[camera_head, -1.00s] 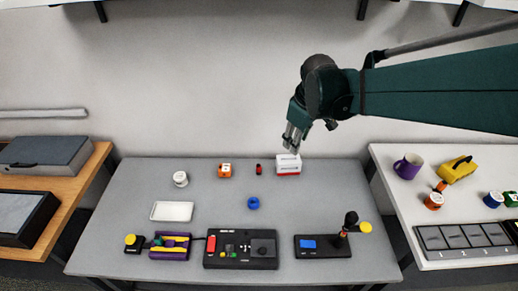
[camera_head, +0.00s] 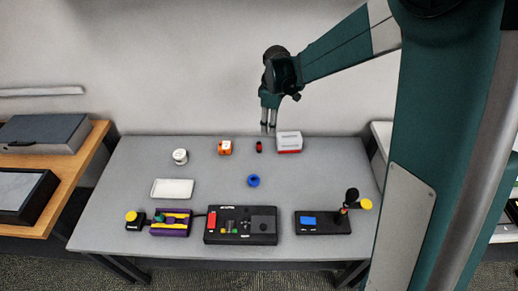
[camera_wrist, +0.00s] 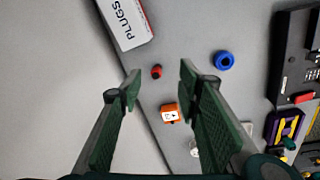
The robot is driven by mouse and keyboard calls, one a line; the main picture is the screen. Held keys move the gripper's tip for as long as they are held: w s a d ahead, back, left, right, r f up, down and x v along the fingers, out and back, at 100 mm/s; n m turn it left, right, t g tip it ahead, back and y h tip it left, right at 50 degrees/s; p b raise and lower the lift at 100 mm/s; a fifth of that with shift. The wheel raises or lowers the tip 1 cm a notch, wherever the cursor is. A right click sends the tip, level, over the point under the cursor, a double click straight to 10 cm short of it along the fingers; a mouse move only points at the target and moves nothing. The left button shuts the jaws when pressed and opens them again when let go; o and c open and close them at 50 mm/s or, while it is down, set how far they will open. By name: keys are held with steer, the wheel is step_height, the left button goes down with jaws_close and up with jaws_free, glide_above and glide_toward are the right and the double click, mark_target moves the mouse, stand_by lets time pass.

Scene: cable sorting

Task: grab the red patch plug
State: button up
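The red patch plug (camera_head: 259,147) is a small red piece with a dark part, lying on the grey table just left of the white and red plugs box (camera_head: 289,143). My gripper (camera_head: 268,129) points down above the table's back edge, near the plug and apart from it. In the wrist view the two green fingers of my gripper (camera_wrist: 160,82) are spread wide and empty. The red plug (camera_wrist: 156,71) shows in the gap between the fingertips, farther away on the table.
The plugs box (camera_wrist: 128,22) stands close beside the plug. An orange block (camera_head: 225,148), a white spool (camera_head: 180,156) and a blue ring (camera_head: 253,181) are nearby. A white tray (camera_head: 172,189) and a black control panel (camera_head: 240,238) sit nearer the front.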

mark_target(259, 143)
steer(key=w+a+f+n, duration=0.1)
steer(key=f, duration=0.2)
steer(key=w+a+f+n, duration=0.1)
steer(key=a+f, duration=0.1)
steer(key=f, duration=0.1)
steer(key=w+a+f+g, duration=0.1)
steer(key=w+f, duration=0.1)
steer(key=f, duration=0.2)
steer(key=shift+a+n+b, duration=0.3)
steer(key=shift+n+b, duration=0.05)
steer(key=shift+n, duration=0.05)
steer(key=shift+f, duration=0.15)
steer(key=shift+f, duration=1.2)
steer(key=shift+f+b, duration=0.1)
steer(key=shift+b, duration=0.2)
steer(key=shift+a+f+b, duration=0.1)
steer(key=shift+f+b, duration=0.55)
steer(key=shift+f, duration=1.85)
steer(key=shift+c, duration=0.4)
steer(key=c, duration=0.9)
